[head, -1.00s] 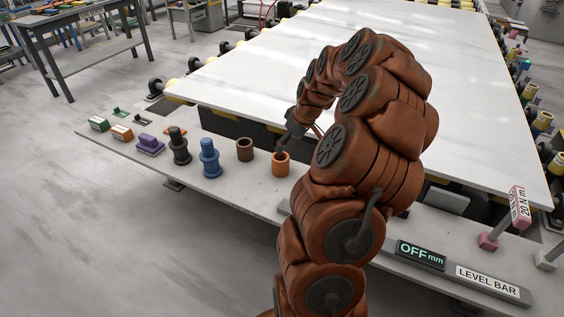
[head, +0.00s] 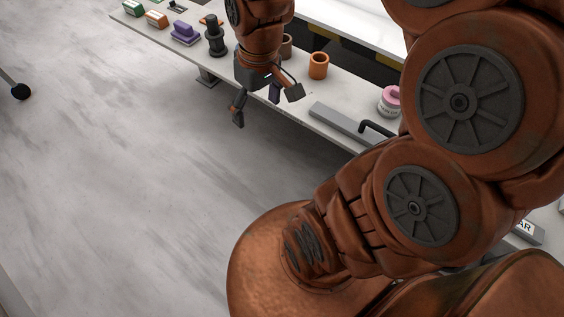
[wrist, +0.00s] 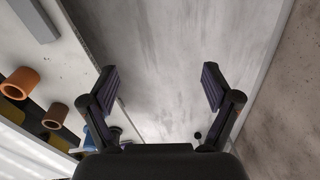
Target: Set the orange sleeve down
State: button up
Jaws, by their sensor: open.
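The orange sleeve (head: 318,65) stands upright on the pale shelf, a short, open-topped hollow cylinder. It also shows in the wrist view (wrist: 20,83) at the left, outside my jaws. My gripper (head: 265,108) is open and empty, hanging in front of the shelf's front edge, left of and nearer than the sleeve. In the wrist view my gripper (wrist: 160,88) has its two fingers spread wide, with only bare floor between them.
A brown sleeve (head: 287,46) stands left of the orange one, partly behind my arm. A black spool-like piece (head: 215,38), a purple block (head: 186,34) and small boxes sit farther left. A grey bar with a black handle (head: 340,122) lies on the shelf's right part.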

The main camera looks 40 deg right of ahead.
jog(key=s+a+m+g+h, duration=0.1)
jog(key=s+a, duration=0.3)
jog(key=s, duration=0.9)
jog(key=shift+s+f+m+g, duration=0.3)
jog(key=shift+s+f+g, duration=0.1)
jog(key=shift+g, duration=0.1)
